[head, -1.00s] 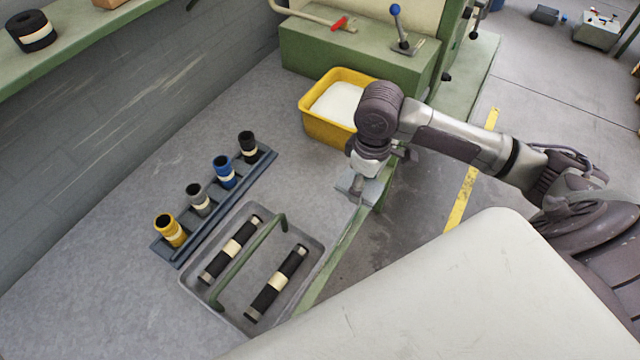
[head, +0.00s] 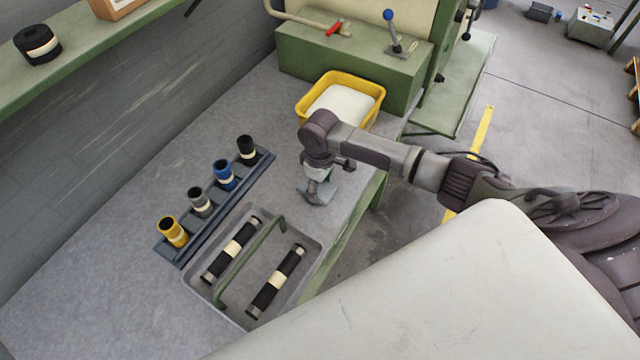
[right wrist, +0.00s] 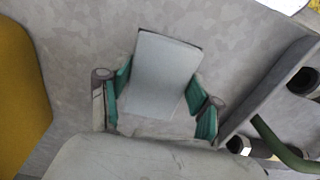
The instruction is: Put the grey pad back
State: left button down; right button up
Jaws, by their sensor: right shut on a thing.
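The grey pad (right wrist: 163,72) is a flat, light grey plate. In the right wrist view it sits between the green-lined fingers of my right gripper (right wrist: 160,98), which is shut on it. In the head view my right gripper (head: 318,192) is over the bench, to the right of the tube rack and in front of the yellow bin. The pad shows there only as a small grey shape under the fingers, partly hidden by them. I cannot tell the gap between pad and bench. My left gripper is in neither view.
A yellow bin (head: 303,108) with white contents stands behind the gripper. A dark rack (head: 187,250) holds several upright tubes. A grey tray (head: 310,262) with a green handle (head: 240,270) and two black tubes lies nearer. Bare bench (head: 120,200) lies left of the rack.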

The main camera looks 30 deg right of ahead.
aim_at(320, 188)
jog(key=shift+f, duration=0.25)
jog(key=shift+f, duration=0.2)
jog(key=o, duration=1)
jog(key=shift+r, duration=0.1)
notch_tip(320, 188, up, 12)
jog(key=b, duration=0.1)
jog(key=shift+b, duration=0.3)
jog(key=shift+r, duration=0.1)
